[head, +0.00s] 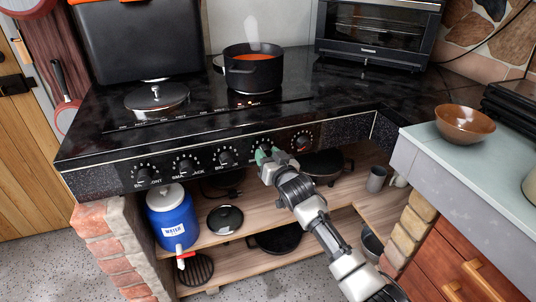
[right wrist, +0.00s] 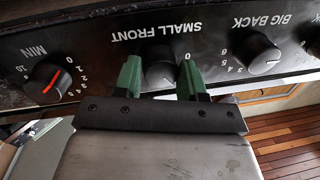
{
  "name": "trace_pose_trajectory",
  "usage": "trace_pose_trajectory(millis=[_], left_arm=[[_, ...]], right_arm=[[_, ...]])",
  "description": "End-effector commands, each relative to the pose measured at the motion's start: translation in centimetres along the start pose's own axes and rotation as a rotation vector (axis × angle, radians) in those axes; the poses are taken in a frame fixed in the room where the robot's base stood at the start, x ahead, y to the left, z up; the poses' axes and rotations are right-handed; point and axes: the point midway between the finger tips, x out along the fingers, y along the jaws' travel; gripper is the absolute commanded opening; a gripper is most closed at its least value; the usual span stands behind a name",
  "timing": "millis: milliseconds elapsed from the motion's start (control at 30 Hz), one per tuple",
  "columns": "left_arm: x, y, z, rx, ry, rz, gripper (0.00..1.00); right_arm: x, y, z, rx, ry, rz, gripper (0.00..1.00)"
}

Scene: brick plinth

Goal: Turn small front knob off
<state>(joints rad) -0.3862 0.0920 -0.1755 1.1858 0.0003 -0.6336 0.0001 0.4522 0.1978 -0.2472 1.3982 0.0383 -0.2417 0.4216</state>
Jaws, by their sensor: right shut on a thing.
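The small front knob (right wrist: 160,75) sits on the black stove panel under the label SMALL FRONT, which appears upside down in the right wrist view. My right gripper (right wrist: 160,78) has its two green fingers on either side of the knob and is shut on it. A 0 mark shows beside the knob, but its pointer setting cannot be made out. In the head view my right gripper (head: 264,155) reaches the panel and mostly hides this knob. My left gripper is not in view.
The big back knob (right wrist: 252,53) and the red-marked timer knob (right wrist: 47,84) flank it closely. A blue water jug (head: 171,217) is on the shelf below. A bowl (head: 465,124) is on the right counter.

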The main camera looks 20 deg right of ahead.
Motion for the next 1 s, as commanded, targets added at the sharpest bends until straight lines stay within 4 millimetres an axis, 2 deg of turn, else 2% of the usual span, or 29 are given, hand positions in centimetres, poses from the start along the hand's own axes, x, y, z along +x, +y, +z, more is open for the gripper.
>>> trace_pose_trajectory(millis=[300,500,1000], left_arm=[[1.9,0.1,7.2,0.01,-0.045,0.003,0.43],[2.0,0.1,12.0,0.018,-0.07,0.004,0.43],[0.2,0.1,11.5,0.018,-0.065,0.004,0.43]], right_arm=[[0.0,-0.1,-0.4,-0.251,-0.031,0.007,0.17],[0.0,-0.1,-0.4,-0.442,-0.051,0.013,0.17],[0.0,-0.2,-0.2,-0.838,-0.096,0.024,0.17]])
